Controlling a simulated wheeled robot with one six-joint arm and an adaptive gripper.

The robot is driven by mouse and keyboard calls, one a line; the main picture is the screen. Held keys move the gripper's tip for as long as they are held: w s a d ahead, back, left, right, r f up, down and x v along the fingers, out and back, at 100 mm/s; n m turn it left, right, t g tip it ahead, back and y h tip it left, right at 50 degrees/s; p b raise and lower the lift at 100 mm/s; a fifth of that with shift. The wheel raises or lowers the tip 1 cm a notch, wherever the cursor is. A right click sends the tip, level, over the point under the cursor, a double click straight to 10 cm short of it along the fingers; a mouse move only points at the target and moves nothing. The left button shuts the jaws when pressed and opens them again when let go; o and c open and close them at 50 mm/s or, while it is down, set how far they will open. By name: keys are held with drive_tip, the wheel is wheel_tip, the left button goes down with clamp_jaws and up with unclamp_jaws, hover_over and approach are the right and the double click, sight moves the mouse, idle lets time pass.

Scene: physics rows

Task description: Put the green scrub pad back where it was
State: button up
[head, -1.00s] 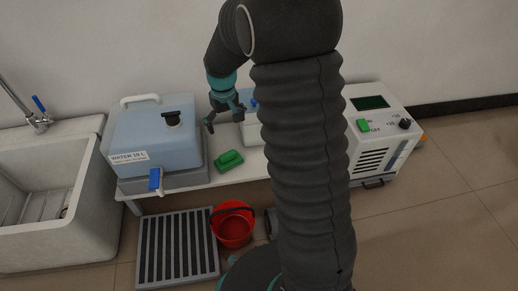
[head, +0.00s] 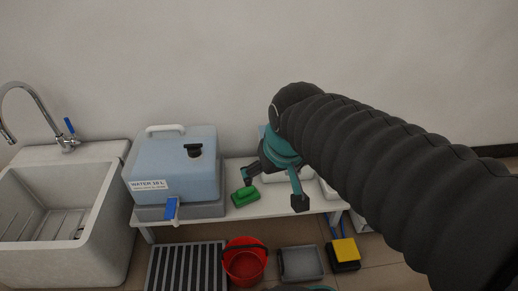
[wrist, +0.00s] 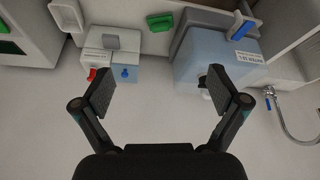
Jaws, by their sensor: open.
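The green scrub pad (head: 245,196) lies on the white bench (head: 262,209), just right of the blue water container (head: 172,170). It also shows in the wrist view (wrist: 160,22), on the bench beyond my fingertips, between a small blue-and-white box (wrist: 112,62) and the water container. My gripper (head: 274,188) is open and empty, fingers spread wide, to the right of the pad in the head view and apart from it. My arm hides part of the bench's right side.
A stone sink (head: 60,215) with a tap stands at the left. On the floor are a dark grate (head: 187,268), a red bucket (head: 244,262), a grey tray (head: 300,263) and a black-and-yellow item (head: 344,252). The wall above the bench is bare.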

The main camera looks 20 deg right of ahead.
drive_tip(key=s+t, duration=0.1)
drive_tip(key=s, duration=0.5)
drive_tip(key=shift+d, duration=0.1)
wheel_tip(320, 180, up, 7)
drive_tip(key=p, duration=0.6)
drive_tip(key=shift+p, duration=0.4)
drive_tip(key=shift+f, duration=0.1)
